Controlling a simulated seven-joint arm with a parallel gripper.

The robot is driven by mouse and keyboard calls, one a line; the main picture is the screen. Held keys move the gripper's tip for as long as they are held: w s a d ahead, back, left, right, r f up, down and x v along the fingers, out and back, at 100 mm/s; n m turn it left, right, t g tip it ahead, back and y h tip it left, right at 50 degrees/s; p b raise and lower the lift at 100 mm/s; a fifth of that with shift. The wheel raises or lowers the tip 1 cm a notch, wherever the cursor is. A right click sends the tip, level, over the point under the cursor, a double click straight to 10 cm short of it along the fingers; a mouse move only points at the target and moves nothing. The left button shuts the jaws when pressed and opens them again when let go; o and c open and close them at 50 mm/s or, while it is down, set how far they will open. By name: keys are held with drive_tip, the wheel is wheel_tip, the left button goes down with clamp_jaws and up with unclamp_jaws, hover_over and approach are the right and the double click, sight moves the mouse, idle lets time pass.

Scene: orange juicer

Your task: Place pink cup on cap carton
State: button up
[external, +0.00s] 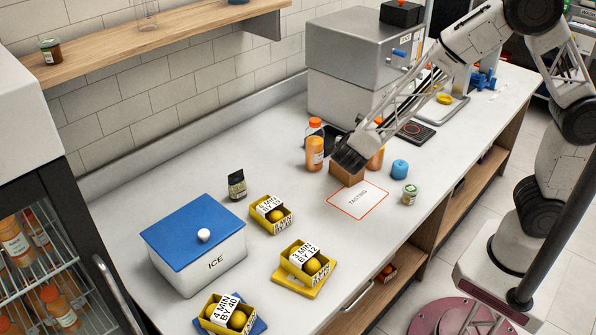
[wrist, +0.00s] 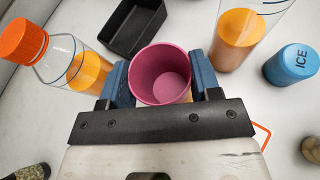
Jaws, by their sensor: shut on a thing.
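The pink cup (wrist: 160,76) is upright between the two blue fingers of my gripper (wrist: 163,82) in the wrist view, and the gripper is shut on it. Its open top faces the camera and it looks empty. In the external view my gripper (external: 349,157) is low over a brown carton (external: 346,175), which may be the cap carton. The cup is hidden there by the gripper, so I cannot tell whether it touches the carton.
An orange-capped bottle (wrist: 65,60) stands left of the gripper, and a clear vessel of orange juice (wrist: 238,38) and a blue ICE cylinder (wrist: 291,64) stand right. A black open container (wrist: 132,28) lies beyond the cup. The TASTING mat (external: 357,200) is clear in front.

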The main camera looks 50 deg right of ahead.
drive_tip(key=shift+f, duration=0.1)
drive_tip(key=shift+f, duration=1.65)
drive_tip(key=shift+f, duration=0.15)
drive_tip(key=o, duration=0.9)
drive_tip(key=shift+a+r, duration=0.1)
drive_tip(key=shift+r, duration=0.1)
drive_tip(key=v, duration=1.1)
drive_tip(key=shift+s+a+r, duration=0.25)
